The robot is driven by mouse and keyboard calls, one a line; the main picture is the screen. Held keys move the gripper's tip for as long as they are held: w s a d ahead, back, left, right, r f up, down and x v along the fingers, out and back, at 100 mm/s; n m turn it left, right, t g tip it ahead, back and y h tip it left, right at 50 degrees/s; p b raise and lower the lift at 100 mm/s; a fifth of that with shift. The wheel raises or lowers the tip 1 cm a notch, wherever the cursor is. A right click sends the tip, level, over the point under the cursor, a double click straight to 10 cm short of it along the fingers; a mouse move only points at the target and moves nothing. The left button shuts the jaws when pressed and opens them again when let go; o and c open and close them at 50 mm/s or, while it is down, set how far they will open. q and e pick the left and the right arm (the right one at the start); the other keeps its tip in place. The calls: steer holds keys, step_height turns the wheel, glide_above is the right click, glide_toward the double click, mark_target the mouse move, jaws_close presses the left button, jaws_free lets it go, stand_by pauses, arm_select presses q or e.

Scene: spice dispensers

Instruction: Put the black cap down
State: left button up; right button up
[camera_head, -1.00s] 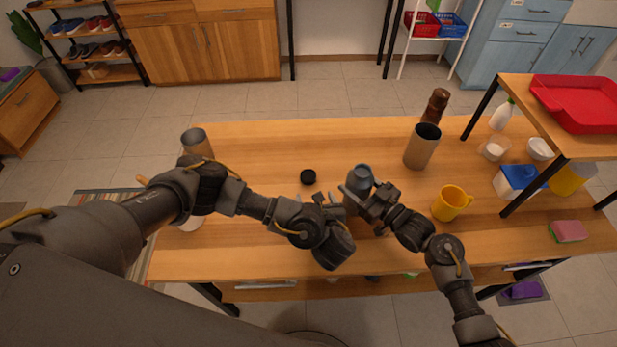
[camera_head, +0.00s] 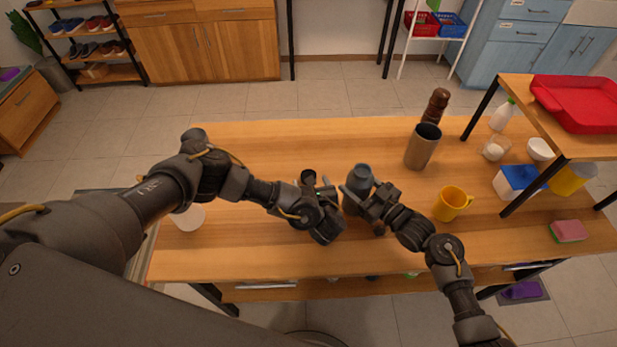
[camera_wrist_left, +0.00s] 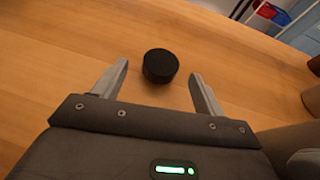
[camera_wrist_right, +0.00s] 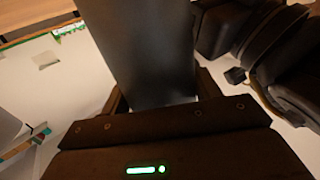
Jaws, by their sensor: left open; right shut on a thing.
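The black cap (camera_head: 308,175) lies on the wooden table (camera_head: 250,160), left of the grey-blue dispenser (camera_head: 358,180). My left gripper (camera_wrist_left: 160,72) is open and low over the table. In the left wrist view the cap (camera_wrist_left: 160,66) sits between its fingertips, with gaps on both sides. My right gripper (camera_head: 370,195) is shut on the dispenser, which fills the middle of the right wrist view (camera_wrist_right: 150,50). The dispenser's lower part is hidden by the gripper in the head view.
A metal cylinder (camera_head: 422,147), a brown pepper mill (camera_head: 436,105) and a yellow mug (camera_head: 451,203) stand to the right. A raised shelf with a red tray (camera_head: 580,103) is at the far right. The table behind the cap is clear.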

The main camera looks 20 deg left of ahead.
mark_target(308, 175)
arm_select(q)
steer(key=x, duration=0.5)
steer(key=shift+f, duration=0.15)
steer(key=c, duration=1.1)
step_height(308, 175, up, 10)
stand_by(0.5)
